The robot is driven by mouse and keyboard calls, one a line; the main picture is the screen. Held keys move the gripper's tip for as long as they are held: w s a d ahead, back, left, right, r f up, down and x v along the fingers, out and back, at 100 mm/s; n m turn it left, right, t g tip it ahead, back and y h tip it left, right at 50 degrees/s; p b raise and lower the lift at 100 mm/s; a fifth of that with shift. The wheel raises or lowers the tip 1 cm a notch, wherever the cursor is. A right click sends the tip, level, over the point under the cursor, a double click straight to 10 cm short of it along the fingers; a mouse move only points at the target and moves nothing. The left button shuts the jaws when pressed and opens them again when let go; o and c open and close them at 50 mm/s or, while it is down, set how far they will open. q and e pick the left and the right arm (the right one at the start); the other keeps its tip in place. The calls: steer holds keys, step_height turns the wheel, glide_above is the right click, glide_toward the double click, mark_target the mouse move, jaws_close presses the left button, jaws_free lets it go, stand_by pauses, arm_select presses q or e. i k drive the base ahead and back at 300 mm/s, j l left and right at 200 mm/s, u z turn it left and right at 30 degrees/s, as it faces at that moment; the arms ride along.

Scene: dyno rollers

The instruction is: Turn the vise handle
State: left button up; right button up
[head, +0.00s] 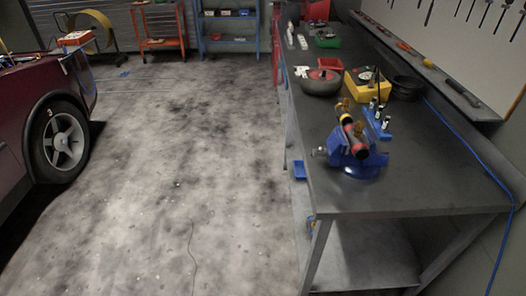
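A blue vise (362,160) is mounted on the dark workbench (430,195), close to its left edge. Neither of my grippers shows in the head view.
A blue rack with small items (383,125), a yellow box (365,92), a round grey object (320,82) and a black bowl (406,88) stand behind the vise. A dark red car (40,130) is at the left. The floor (190,170) between is open.

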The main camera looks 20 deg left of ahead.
mark_target(321, 152)
steer(key=i+j+z, duration=0.15)
steer(key=z, duration=0.3)
steer(key=j+z, duration=0.3)
steer(key=z, duration=0.2)
steer(key=i+j+z, duration=0.1)
steer(key=j+z, duration=0.2)
steer(key=z, duration=0.15)
steer(key=j+z, duration=0.25)
steer(key=z, duration=0.2)
